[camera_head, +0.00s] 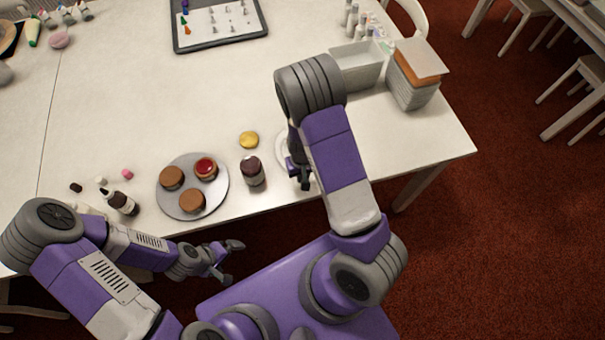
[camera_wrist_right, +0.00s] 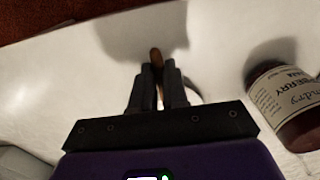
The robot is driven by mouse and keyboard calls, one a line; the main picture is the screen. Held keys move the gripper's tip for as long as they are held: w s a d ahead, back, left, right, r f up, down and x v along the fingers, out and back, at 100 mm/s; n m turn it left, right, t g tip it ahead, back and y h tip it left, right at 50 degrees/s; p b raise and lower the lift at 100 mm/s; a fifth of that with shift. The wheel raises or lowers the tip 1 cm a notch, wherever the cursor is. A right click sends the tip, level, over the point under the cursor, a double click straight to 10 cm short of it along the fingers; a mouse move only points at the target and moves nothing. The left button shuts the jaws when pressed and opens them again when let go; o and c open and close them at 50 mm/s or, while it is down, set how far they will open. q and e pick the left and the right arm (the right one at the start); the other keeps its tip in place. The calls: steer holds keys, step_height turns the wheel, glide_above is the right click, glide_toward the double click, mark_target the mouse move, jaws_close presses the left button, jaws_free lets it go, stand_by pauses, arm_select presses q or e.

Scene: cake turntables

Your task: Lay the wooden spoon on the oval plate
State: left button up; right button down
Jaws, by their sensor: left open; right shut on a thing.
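My right gripper (camera_head: 301,178) is low over the front of the table. In the right wrist view its fingers (camera_wrist_right: 158,70) are shut on the brown wooden spoon (camera_wrist_right: 156,56), with one end sticking out past the tips. The spoon cannot be made out in the head view. A pale plate (camera_head: 281,150), apparently the oval plate, shows only as a rim beside my right gripper; my arm hides the rest. I cannot tell whether the spoon touches it. My left gripper (camera_head: 231,261) is open and empty, off the table's front edge.
A dark labelled jar (camera_head: 252,172) stands just left of my right gripper, also in the right wrist view (camera_wrist_right: 288,105). A yellow round item (camera_head: 249,140) lies behind it. A grey round stand (camera_head: 216,190) holds several cakes. A white bin (camera_head: 357,68) is farther back.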

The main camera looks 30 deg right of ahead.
steer(key=c, duration=1.1)
jaws_free()
step_height(320, 180, up, 8)
steer(key=shift+f+p, duration=0.15)
steer(key=shift+p, duration=1.1)
